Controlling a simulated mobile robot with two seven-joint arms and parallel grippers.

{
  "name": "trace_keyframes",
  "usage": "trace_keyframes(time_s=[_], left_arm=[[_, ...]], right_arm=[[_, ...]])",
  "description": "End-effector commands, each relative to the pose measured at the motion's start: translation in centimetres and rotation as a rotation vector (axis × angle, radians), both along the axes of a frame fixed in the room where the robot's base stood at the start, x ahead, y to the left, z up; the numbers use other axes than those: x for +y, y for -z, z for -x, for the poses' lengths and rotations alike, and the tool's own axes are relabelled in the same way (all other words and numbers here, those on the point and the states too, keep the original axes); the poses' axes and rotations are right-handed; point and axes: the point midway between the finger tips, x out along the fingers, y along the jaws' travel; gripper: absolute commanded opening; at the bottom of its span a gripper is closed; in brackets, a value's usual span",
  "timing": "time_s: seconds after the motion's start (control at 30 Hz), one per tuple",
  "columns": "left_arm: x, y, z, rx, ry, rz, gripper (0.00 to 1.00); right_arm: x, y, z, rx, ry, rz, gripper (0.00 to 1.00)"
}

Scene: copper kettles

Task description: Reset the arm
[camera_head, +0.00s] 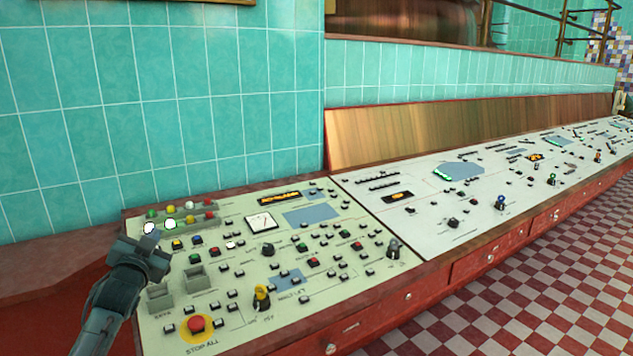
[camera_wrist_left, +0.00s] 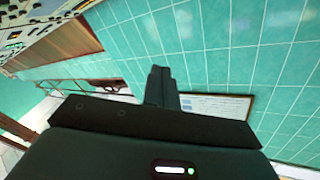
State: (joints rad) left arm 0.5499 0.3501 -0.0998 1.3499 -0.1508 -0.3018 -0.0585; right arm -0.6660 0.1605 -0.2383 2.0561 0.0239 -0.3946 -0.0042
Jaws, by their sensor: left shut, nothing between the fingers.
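My left gripper (camera_head: 151,240) is over the left end of the control panel (camera_head: 233,262) in the head view, near its upper left corner. Its fingers point up and away toward the tiled wall. In the left wrist view my left gripper (camera_wrist_left: 161,72) shows with its fingers together and nothing between them. The head view does not show clearly whether the fingertips touch the panel. My right gripper is in neither view.
The panel carries many buttons, a red stop button (camera_head: 197,324), a yellow knob (camera_head: 261,297) and a dial gauge (camera_head: 261,222). A teal tiled wall (camera_head: 200,110) rises behind. A checkered floor (camera_head: 540,290) lies at the right. A framed board (camera_wrist_left: 225,106) shows in the wrist view.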

Motion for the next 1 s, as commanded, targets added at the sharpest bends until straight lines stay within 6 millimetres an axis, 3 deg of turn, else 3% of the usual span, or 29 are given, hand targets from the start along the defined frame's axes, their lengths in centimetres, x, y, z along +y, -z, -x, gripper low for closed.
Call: trace_keyframes(time_s=[0.13,0.37,0.47,0.57,0.7,0.9,1.0], left_arm=[[-0.9,3.5,0.5,0.106,0.020,0.245,0.00],[-5.7,12.0,5.9,0.218,0.087,0.247,0.00],[-8.2,16.1,9.4,0.280,0.121,0.264,0.00],[-11.1,20.2,14.2,0.353,0.158,0.293,0.00],[-15.3,25.2,22.7,0.467,0.207,0.356,0.00],[-19.7,28.1,33.7,0.602,0.241,0.460,0.00],[-20.9,28.4,37.1,0.642,0.244,0.499,0.00]], right_arm=[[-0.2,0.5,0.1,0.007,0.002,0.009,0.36],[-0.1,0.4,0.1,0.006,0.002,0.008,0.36],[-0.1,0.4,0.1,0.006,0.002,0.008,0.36],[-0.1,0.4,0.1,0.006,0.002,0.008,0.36],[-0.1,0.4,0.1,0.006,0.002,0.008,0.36],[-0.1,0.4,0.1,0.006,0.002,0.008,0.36],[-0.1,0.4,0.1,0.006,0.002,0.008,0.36]])
